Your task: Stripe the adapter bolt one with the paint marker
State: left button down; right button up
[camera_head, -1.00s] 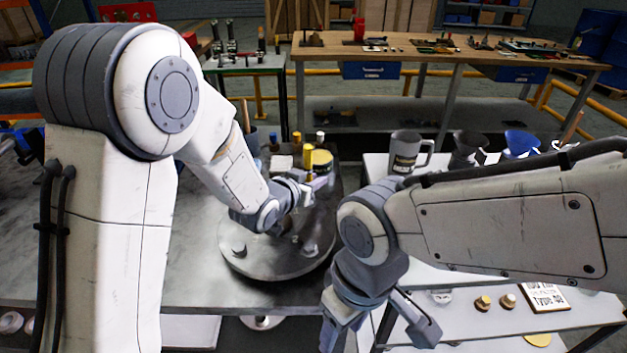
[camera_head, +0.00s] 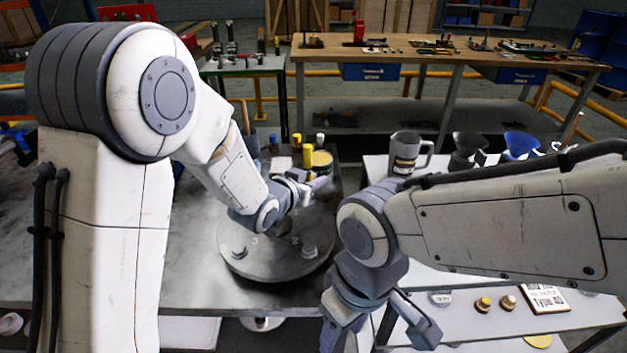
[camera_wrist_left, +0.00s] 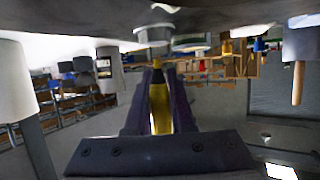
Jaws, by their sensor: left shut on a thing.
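A round grey flange plate (camera_head: 275,268) lies on the dark table, with bolt heads around its rim. One bolt (camera_head: 238,252) is at its left and another (camera_head: 309,251) at its right front. My left gripper (camera_head: 318,183) is over the plate's far right side. A grey bolt-like head (camera_wrist_left: 155,15) shows beyond the tip; contact cannot be told. Which bolt is adapter bolt one cannot be told. My right gripper (camera_head: 385,335) is open, low at the front, and appears empty.
A yellow cylinder (camera_head: 308,155) and a yellow-labelled can (camera_head: 322,164) stand behind the left gripper. A grey mug (camera_head: 405,152) and a blue funnel (camera_head: 520,145) stand on the light table at right. A wooden bench (camera_head: 440,48) is further back.

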pick_arm(q)
jog(key=shift+f, duration=0.15)
jog(key=shift+w+f+b, duration=0.2)
jog(key=shift+f+b, duration=0.05)
jog(key=shift+b, duration=0.1)
jog(key=shift+s+f, duration=0.3)
dwell(1.2)
jog(key=shift+s, duration=0.15)
dwell(0.4)
jog(key=shift+r+b, duration=0.45)
jog(key=shift+r, duration=0.15)
dwell(2.6)
jog(key=shift+r, duration=0.2)
dwell(0.4)
jog(key=shift+w+f, duration=0.25)
jog(key=shift+w, duration=0.05)
jog(key=shift+w+f+b, duration=0.15)
jog(key=shift+f+b, duration=0.05)
jog(key=shift+b, duration=0.1)
